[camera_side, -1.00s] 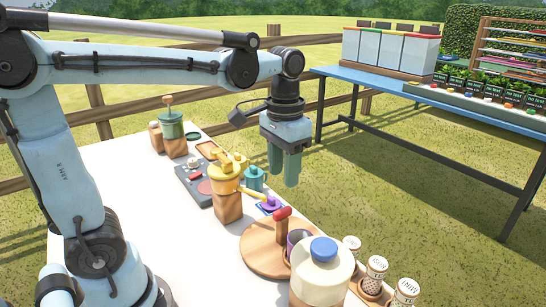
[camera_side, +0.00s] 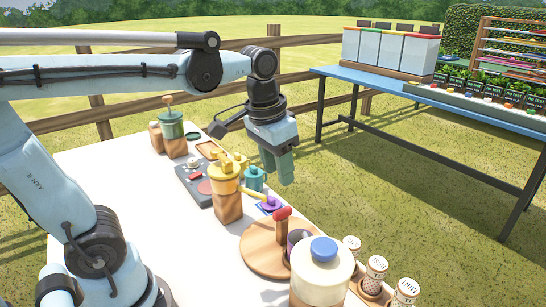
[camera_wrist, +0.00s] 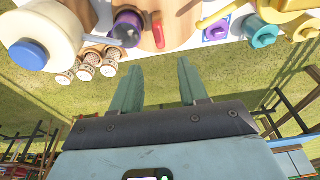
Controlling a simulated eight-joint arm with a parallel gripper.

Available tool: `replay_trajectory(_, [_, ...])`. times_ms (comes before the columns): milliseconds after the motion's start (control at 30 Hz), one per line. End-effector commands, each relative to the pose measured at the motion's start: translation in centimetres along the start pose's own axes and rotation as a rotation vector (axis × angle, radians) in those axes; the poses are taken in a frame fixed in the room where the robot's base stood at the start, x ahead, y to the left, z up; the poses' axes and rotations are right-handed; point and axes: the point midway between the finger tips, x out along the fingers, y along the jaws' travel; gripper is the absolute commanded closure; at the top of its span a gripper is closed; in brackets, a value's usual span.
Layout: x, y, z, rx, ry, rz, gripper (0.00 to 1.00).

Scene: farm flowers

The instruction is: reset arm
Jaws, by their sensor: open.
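My gripper (camera_side: 279,167) hangs in the air past the far right edge of the white table (camera_side: 120,200), near a teal pot and a yellow pot in the side view. In the wrist view its two green fingers (camera_wrist: 159,92) stand apart with nothing between them. Behind the fingers is grass, with the table's things along the top of the picture. My gripper touches nothing that I can see.
The table holds a yellow pot (camera_side: 225,178) on a wooden block, a teal pot (camera_side: 255,179), a round wooden board (camera_side: 262,250), a cream jar with a blue lid (camera_side: 321,270) and several labelled shakers (camera_side: 375,275). A blue table (camera_side: 400,92) stands beyond.

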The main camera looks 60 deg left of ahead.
Motion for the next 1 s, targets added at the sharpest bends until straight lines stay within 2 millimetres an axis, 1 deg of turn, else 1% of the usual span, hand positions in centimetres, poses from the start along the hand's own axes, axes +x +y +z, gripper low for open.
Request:
replay_trajectory(33, [0.7, 0.0, 0.9, -0.002, 0.056, -0.001, 0.56])
replay_trajectory(200, [2.9, 0.0, 2.7, -0.007, 0.244, -0.002, 0.56])
replay_trajectory(400, [4.6, 0.0, 3.9, -0.011, 0.387, -0.002, 0.56])
replay_trajectory(567, [5.0, 0.0, 4.1, -0.012, 0.424, -0.002, 0.56])
replay_trajectory(1000, [5.0, 0.0, 4.1, -0.012, 0.423, -0.003, 0.56])
